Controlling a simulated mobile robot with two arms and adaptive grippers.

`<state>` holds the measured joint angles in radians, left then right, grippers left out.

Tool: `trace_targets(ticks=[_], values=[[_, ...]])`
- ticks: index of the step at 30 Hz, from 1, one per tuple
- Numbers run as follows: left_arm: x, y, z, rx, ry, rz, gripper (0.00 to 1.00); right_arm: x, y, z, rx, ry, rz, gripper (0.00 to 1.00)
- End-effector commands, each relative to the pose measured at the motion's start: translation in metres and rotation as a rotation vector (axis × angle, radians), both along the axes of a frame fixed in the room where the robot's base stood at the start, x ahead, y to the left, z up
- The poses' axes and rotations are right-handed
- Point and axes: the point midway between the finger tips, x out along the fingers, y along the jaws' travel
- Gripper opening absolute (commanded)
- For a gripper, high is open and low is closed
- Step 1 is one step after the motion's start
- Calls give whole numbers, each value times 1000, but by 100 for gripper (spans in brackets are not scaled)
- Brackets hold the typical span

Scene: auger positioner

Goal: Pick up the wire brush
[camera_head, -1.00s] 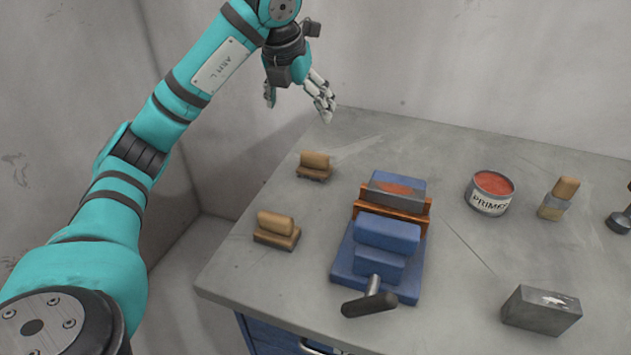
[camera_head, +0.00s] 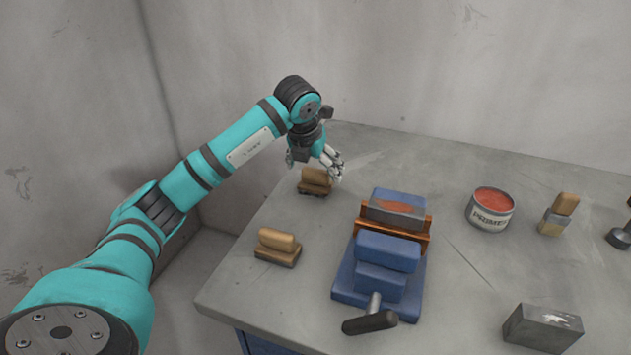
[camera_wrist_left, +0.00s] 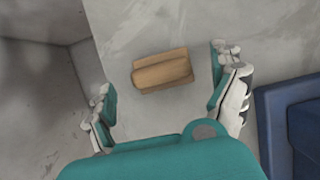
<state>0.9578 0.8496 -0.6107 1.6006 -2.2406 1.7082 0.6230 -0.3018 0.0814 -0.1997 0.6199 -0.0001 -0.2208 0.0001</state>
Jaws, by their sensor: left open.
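Two similar small wooden brush-like blocks with darker bases lie on the left part of the grey bench: a farther one (camera_head: 314,186) and a nearer one (camera_head: 278,246). I cannot tell from the pictures which is the wire brush. My left gripper (camera_head: 314,166) is open and empty, just above the farther block. In the left wrist view this block (camera_wrist_left: 162,71) lies between the spread fingers, with bench visible around it, apart from both. Its underside is hidden. My right gripper is not in view.
A blue vise (camera_head: 388,252) clamps a rusty-topped grey plate right of the blocks. A primer can (camera_head: 490,210), a paintbrush (camera_head: 558,216), a grey metal block (camera_head: 541,327) and a dark tool (camera_head: 620,237) stand farther right. The bench's left edge lies close to the blocks.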

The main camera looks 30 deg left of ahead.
Motion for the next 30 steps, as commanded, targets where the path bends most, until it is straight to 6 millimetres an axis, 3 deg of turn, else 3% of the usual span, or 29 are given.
trace_targets(ticks=[5, 13, 27, 30], values=[[8, 1, -19, -1, 0, 1, 94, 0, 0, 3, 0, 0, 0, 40], [9, 2, -22, -1, -1, 0, 94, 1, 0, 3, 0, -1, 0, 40], [9, 2, -21, 0, -1, 0, 33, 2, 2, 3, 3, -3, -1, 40], [9, 2, -21, -1, -3, 1, 25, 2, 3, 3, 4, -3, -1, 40]])
